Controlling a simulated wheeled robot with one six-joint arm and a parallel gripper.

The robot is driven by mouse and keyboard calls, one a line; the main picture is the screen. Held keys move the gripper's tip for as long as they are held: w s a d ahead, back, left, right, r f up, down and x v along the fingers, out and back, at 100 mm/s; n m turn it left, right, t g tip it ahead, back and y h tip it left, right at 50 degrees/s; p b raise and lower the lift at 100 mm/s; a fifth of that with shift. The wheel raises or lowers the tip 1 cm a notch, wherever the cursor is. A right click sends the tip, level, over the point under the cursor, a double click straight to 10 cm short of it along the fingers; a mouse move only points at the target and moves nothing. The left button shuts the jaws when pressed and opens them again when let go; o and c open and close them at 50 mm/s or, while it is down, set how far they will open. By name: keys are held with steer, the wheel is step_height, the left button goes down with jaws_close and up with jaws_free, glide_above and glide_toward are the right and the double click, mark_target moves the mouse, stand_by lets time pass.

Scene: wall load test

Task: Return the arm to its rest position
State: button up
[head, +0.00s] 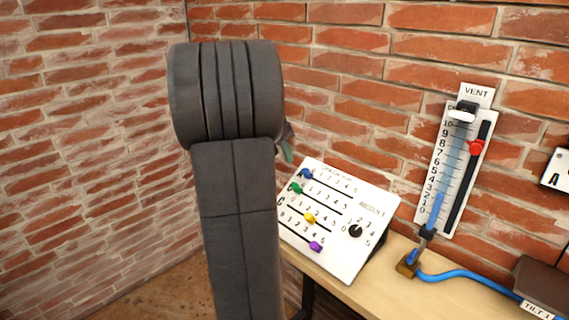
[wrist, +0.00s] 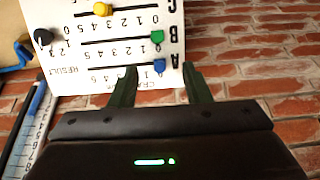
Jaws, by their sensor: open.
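My gripper (wrist: 160,88) shows in the wrist view with its two dark green fingers spread apart and nothing between them. The white slider panel (wrist: 72,20) lies beyond the fingertips, with blue, green and yellow knobs in sight. I cannot tell the exact gap between fingertips and panel. In the head view my dark grey arm stands upright left of the middle and hides most of the gripper; only a bit of a greenish finger (head: 288,152) shows at its right edge. The slider panel (head: 340,262) is tilted on the table, right of my arm.
A wooden table (head: 400,296) runs along the brick wall (head: 330,50). A vent gauge (head: 437,195) with a red slider hangs on the wall. A blue hose (head: 465,274) runs from a brass fitting (head: 407,265) to a dark box (head: 543,285) at right.

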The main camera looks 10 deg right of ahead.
mark_target(297, 186)
steer(key=shift+s+a+r, duration=0.1)
steer(key=shift+r, duration=0.25)
steer(key=shift+f, duration=0.1)
steer(key=x, duration=1.3)
steer(key=shift+f+p, duration=0.35)
steer(key=shift+p, duration=0.05)
steer(key=shift+s+d, duration=0.55)
steer(key=shift+d, duration=0.05)
steer(key=shift+s, duration=0.1)
